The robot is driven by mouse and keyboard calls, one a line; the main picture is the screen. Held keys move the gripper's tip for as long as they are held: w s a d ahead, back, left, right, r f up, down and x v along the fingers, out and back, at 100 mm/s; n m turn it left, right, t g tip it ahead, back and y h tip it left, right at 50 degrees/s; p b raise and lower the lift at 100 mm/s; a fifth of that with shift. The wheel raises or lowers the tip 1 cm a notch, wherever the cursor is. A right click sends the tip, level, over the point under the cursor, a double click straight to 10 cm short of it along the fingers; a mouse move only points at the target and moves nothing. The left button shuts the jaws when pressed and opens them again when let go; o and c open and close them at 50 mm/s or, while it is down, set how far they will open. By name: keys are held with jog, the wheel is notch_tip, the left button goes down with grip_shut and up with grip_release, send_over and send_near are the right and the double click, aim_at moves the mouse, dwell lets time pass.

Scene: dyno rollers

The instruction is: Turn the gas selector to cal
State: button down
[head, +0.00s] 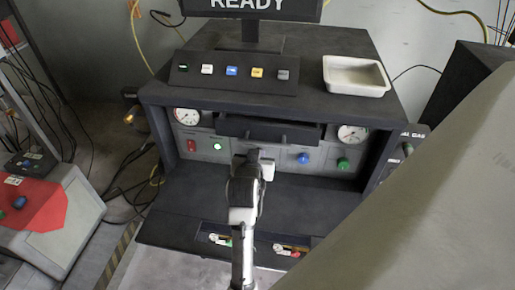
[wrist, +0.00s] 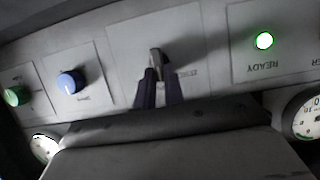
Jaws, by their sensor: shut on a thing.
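The gas selector, as far as I can tell, is the small grey lever knob (wrist: 155,56) on a pale square plate in the middle of the panel, seen in the wrist view. My gripper (wrist: 158,76) is shut on it, with one dark finger on each side. Small upside-down lettering beside it is too small to read surely. In the head view my gripper (head: 255,160) reaches the middle of the front panel and hides the knob. The selector's setting cannot be told.
The bench (head: 320,100) has two dials, a green READY lamp (wrist: 264,41), a blue knob (wrist: 71,82) and a green knob (wrist: 16,96). A dark drawer-like ledge (head: 270,129) juts above my gripper. A white tray (head: 327,88) sits on top.

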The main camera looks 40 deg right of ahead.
jog(key=shift+s+d+f+m+t+y+b, duration=0.1)
jog(key=shift+s+d+m+t+y+b, duration=0.25)
jog(key=shift+m+t, duration=0.55)
jog(key=shift+s+f+m+t+y+b, duration=0.15)
jog(key=shift+m+t+y, duration=0.3)
jog(key=shift+m, duration=0.9)
jog(key=shift+s+d+f+m+t+y+b, duration=0.1)
jog(key=shift+d+m+t+y+b, duration=0.25)
jog(key=shift+m+t, duration=0.55)
jog(key=shift+a+m+g, duration=0.15)
jog(key=shift+m+g, duration=0.1)
jog(key=shift+m, duration=0.1)
jog(key=c, duration=1.5)
grip_release()
